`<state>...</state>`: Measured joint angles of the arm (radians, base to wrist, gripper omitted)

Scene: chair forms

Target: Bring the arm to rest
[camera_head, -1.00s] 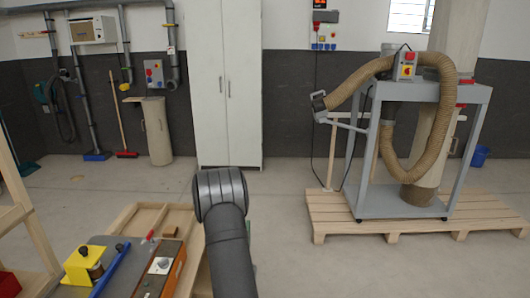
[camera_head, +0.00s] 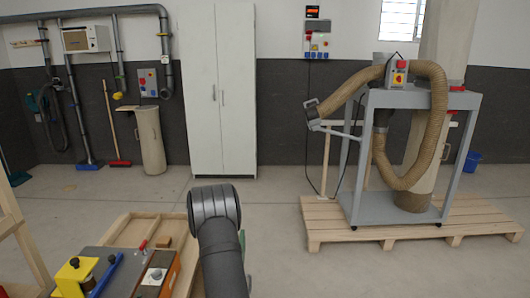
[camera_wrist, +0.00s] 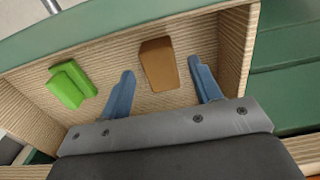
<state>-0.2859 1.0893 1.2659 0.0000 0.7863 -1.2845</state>
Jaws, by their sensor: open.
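My gripper (camera_wrist: 163,88) shows in the wrist view with its two blue fingers spread apart. Nothing is held between them. Below or beyond the fingers is a wooden tray (camera_wrist: 235,50) with a brown block (camera_wrist: 159,65) lying between and past the fingertips. A green piece (camera_wrist: 71,84), seemingly in two parts, lies to the left in the same tray. In the head view my dark arm rises at bottom centre; the gripper is out of sight there.
A workbench with a wooden tray (camera_head: 122,228), a yellow device (camera_head: 74,275), a blue bar (camera_head: 106,274) and a brown box with controls (camera_head: 155,278) stands at lower left. A dust extractor on a pallet (camera_head: 400,236) stands right. A white cabinet (camera_head: 222,90) stands behind. Floor between is clear.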

